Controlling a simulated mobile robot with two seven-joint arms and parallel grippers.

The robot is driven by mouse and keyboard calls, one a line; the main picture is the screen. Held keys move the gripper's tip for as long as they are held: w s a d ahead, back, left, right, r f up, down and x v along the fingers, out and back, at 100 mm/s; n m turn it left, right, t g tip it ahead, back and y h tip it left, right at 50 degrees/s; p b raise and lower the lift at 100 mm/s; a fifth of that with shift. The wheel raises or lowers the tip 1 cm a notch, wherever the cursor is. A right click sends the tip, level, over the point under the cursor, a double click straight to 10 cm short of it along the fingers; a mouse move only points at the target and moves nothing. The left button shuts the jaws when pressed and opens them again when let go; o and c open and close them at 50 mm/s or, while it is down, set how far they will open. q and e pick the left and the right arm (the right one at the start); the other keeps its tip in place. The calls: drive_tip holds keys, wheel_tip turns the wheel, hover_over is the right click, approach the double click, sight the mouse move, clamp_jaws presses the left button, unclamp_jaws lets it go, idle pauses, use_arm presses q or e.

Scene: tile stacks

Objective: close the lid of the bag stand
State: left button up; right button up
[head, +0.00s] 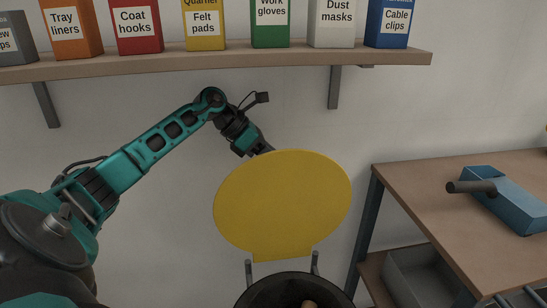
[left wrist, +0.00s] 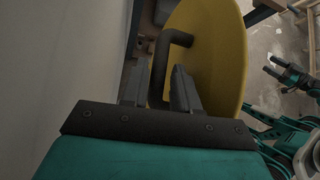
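The yellow round lid (head: 283,205) of the bag stand stands raised, upright, above the dark round rim (head: 262,288) of the stand. Its back shows in the left wrist view (left wrist: 215,70), with a dark bent handle (left wrist: 177,36). My left arm reaches behind the lid in the head view, where the lid hides the fingertips.
A wooden shelf (head: 230,65) with several labelled boxes runs along the wall above. A workbench (head: 410,185) with a blue tool-like object (head: 510,202) stands at the right, with a grey bin (head: 420,278) below. A small brown item (head: 309,303) shows inside the stand.

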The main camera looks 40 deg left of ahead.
use_arm(q)
drive_tip(key=shift+c, duration=0.2)
clamp_jaws()
idle(0.4)
